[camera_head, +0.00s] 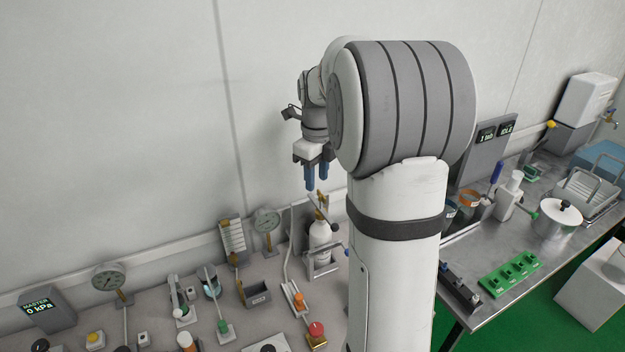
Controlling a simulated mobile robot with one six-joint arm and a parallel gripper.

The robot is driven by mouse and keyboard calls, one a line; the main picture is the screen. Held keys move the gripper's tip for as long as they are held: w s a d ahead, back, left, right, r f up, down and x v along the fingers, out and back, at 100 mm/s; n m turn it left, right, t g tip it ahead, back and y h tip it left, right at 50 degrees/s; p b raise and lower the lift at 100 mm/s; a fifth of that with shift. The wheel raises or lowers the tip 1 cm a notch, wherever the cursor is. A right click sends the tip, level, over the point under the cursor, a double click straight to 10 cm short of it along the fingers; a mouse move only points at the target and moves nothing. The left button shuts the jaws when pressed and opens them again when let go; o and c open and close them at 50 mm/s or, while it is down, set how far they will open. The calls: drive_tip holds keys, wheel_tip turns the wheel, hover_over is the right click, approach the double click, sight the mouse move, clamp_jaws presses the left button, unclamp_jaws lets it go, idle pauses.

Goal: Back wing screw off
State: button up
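My gripper (317,182) hangs in the upper middle, its blue fingers pointing down with a narrow gap between them. I see nothing held between the fingers. Just below the fingertips is a small brass-coloured part with a dark rod (322,207), above a white bottle (320,238) in a grey metal stand (322,265). The fingertips look close to this part, but I cannot tell whether they touch it. I cannot clearly make out a wing screw; the fittings are too small to tell apart, and my arm hides part of the bench.
Gauges (107,278) (266,220), a "MASTER 0 kPa" display (45,308), a small grey bin (257,292) and a red knob (316,329) crowd the left bench. A steel table (497,237) at right carries a pot (558,219) and a green block (510,272).

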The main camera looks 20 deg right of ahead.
sight(321, 201)
drive_tip(key=w+d+m, duration=0.2)
drive_tip(key=m, duration=0.1)
drive_tip(key=w+d+m, duration=0.1)
drive_tip(key=m, duration=0.1)
drive_tip(key=shift+d+f+p, duration=0.15)
drive_tip(key=shift+f+p, duration=0.15)
drive_tip(key=shift+p, duration=0.05)
wheel_tip(321, 201, down, 8)
drive_tip(key=shift+r+p, duration=0.2)
drive_tip(key=shift+p, duration=0.3)
drive_tip(key=shift+c, duration=0.5)
